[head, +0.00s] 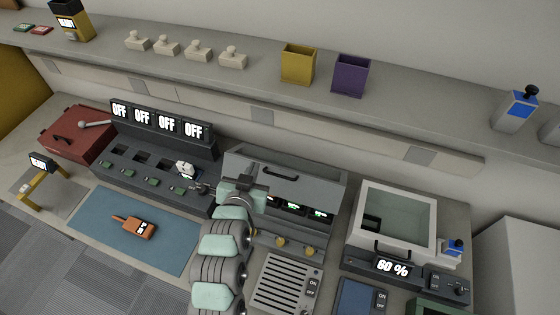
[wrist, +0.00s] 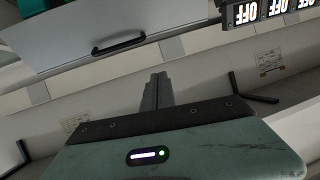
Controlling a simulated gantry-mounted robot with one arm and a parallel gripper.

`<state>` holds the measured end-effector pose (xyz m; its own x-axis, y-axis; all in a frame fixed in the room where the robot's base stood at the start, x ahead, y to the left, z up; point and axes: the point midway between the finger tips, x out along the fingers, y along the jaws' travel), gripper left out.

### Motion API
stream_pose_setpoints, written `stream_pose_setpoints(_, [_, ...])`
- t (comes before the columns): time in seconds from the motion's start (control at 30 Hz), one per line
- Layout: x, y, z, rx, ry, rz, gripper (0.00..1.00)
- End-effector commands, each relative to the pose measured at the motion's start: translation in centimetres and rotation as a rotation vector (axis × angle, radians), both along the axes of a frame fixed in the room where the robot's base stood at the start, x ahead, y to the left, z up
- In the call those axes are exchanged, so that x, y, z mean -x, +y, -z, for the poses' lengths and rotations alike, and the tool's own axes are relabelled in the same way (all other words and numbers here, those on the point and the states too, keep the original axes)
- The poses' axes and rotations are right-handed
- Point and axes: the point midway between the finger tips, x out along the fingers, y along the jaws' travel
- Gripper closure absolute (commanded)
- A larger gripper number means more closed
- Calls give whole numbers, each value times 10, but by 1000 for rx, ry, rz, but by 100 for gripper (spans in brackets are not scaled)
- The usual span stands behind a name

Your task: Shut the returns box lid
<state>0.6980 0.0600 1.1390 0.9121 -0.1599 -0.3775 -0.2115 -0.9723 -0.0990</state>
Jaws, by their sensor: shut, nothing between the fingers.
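No box carries a readable returns label, so I cannot tell for certain which one it is. A red box (head: 78,130) with a dark handle on top stands at the far left; whether its lid is fully down is unclear. A grey unit (head: 325,190) in the middle has a raised front panel with a black handle; this panel also shows at the top left of the wrist view (wrist: 60,42). My gripper (head: 272,181) is in front of that panel, well right of the red box. Its fingers, seen in the wrist view (wrist: 158,80), are shut and empty.
A console with several OFF displays (head: 156,122) stands between the red box and my arm. An orange handset (head: 134,228) lies on a blue mat (head: 180,240). A clear-lidded chamber (head: 396,185) reading 60 % is at right. A shelf (head: 390,108) runs above.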

Motion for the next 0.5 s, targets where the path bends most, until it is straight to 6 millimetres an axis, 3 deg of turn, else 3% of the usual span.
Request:
stream_pose_setpoints(0.03, [4,-15,-12,23,41,40,100])
stream_pose_setpoints(0.2, [18,-47,-15,60,132,126,100])
stream_pose_setpoints(0.37, [14,-54,-10,65,150,141,100])
stream_pose_setpoints(0.5, [-2,-62,-1,64,147,142,100])
